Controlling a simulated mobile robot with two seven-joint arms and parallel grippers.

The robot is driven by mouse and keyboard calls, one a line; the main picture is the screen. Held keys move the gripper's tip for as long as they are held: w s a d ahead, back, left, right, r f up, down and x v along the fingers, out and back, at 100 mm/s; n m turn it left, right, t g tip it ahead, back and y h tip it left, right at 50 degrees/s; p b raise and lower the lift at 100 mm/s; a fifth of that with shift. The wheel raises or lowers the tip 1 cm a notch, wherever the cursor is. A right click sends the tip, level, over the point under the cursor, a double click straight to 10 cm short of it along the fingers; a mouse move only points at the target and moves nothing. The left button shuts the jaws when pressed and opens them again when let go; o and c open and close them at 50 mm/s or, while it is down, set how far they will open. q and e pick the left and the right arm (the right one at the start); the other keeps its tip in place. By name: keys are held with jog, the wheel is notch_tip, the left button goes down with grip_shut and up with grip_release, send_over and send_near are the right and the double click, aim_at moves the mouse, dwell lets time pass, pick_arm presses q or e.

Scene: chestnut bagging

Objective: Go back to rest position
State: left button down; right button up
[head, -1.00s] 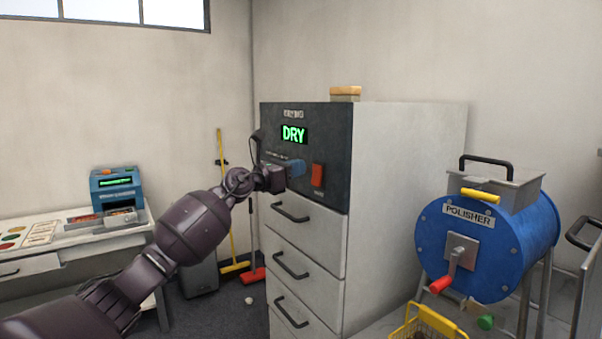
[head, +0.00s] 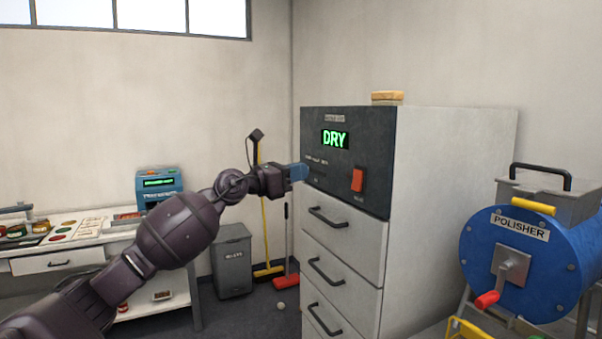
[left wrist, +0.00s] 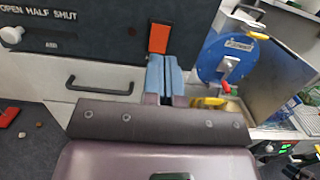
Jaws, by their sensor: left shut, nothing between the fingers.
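My left gripper (head: 299,172) reaches in from the left in the head view, its blue fingertips in front of the dark control panel (head: 368,152) of the drying cabinet. In the left wrist view its two blue fingers (left wrist: 165,76) lie side by side, shut and empty. The red-orange switch (left wrist: 159,39) appears just beyond the fingertips there; in the head view the switch (head: 357,180) is to the right of the gripper, apart from it. The display (head: 335,139) reads DRY in green. My right gripper is not in view.
The cabinet's drawers (head: 340,232) look closed, with protruding handles. A blue polisher (head: 535,262) with a red-handled crank stands at right. A white bench (head: 60,262) with a blue machine (head: 160,186), a grey bin (head: 232,262) and brooms (head: 287,250) are at left. Floor shows between bin and cabinet.

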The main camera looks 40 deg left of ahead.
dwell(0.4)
pick_arm(q)
jog(key=s+d+f+n+y, duration=0.2)
jog(key=d+f+n+y, duration=0.1)
jog(key=f+n, duration=0.7)
jog(key=s+d+f+n+y, duration=0.2)
jog(key=f+n, duration=0.8)
jog(key=s+d+f+n+y, duration=0.2)
jog(key=d+f+n+y, duration=0.1)
jog(key=f+n, duration=0.7)
jog(key=s+d+f+n+g, duration=0.3)
jog(key=s+d+f, duration=0.3)
jog(key=s+f, duration=0.6)
jog(key=s+d+f+n+g, duration=0.3)
jog(key=s+d+f+n, duration=0.3)
jog(key=s+f, duration=0.6)
jog(key=shift+s+d+f+n, duration=0.2)
jog(key=shift+d+n, duration=0.1)
jog(key=shift+d, duration=0.5)
